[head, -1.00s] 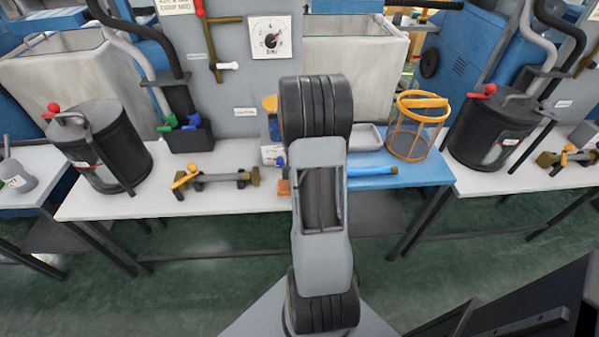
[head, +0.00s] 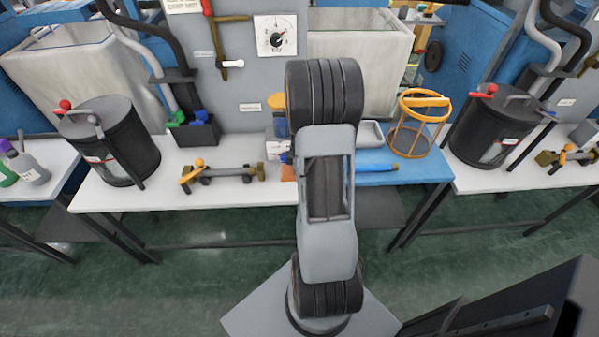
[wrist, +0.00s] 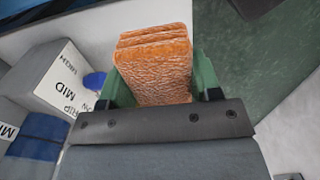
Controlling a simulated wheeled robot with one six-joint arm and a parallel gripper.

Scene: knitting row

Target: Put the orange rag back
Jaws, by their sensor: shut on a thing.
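The orange rag (wrist: 155,65) is a folded, rough-textured block in the wrist view. It sits between the green fingers of my gripper (wrist: 160,78), which is shut on it. In the head view my arm hides the gripper, and only a small orange patch (head: 288,173) shows at the arm's left edge, over the white table (head: 240,193). I cannot tell whether the rag touches the tabletop.
A labelled white box (wrist: 58,82) with a blue knob stands left of the gripper. On the blue surface (head: 430,168) are an orange basket (head: 408,141), a grey tray (head: 371,134) and a blue tube (head: 375,167).

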